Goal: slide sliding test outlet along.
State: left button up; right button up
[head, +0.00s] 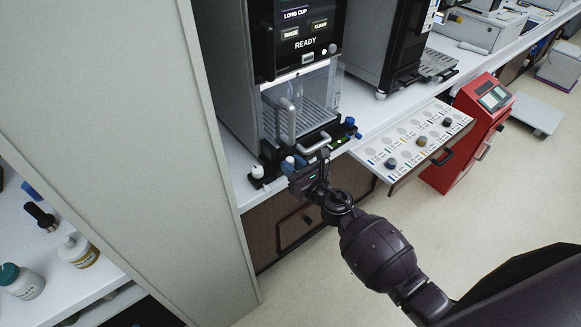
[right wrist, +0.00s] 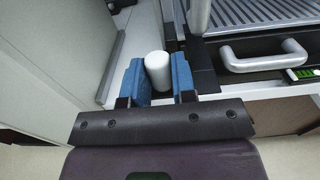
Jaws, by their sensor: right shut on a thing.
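My right gripper (head: 291,163) is at the front edge of the counter, just left of the coffee machine's tray handle. In the right wrist view, its blue fingers (right wrist: 159,78) are shut on a white upright cylinder (right wrist: 158,70), which seems to be the sliding test outlet's grip. The cylinder stands beside a black strip at the machine's base. My left gripper is not in view.
The coffee machine (head: 262,40) has a grey tray handle (right wrist: 262,55) close to the right of my gripper. A white knob (head: 258,171) stands on its left. A white panel (head: 415,133) with knobs juts out at right, before a red cabinet (head: 462,135). A tall grey partition (head: 150,110) is at left.

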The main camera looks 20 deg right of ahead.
jog(key=shift+w+d+b, duration=0.2)
jog(key=shift+w+d, duration=0.15)
jog(key=shift+d, duration=0.55)
jog(key=shift+w+d+b, duration=0.2)
jog(key=shift+w+d, duration=0.1)
jog(key=shift+d, duration=0.55)
jog(key=w+d+b, duration=0.3)
jog(key=d, duration=0.5)
jog(key=o, duration=0.7)
jog(key=shift+d+r, duration=0.1)
jog(key=shift+d, duration=0.1)
jog(key=shift+o, duration=1.3)
jog(key=shift+s, duration=0.15)
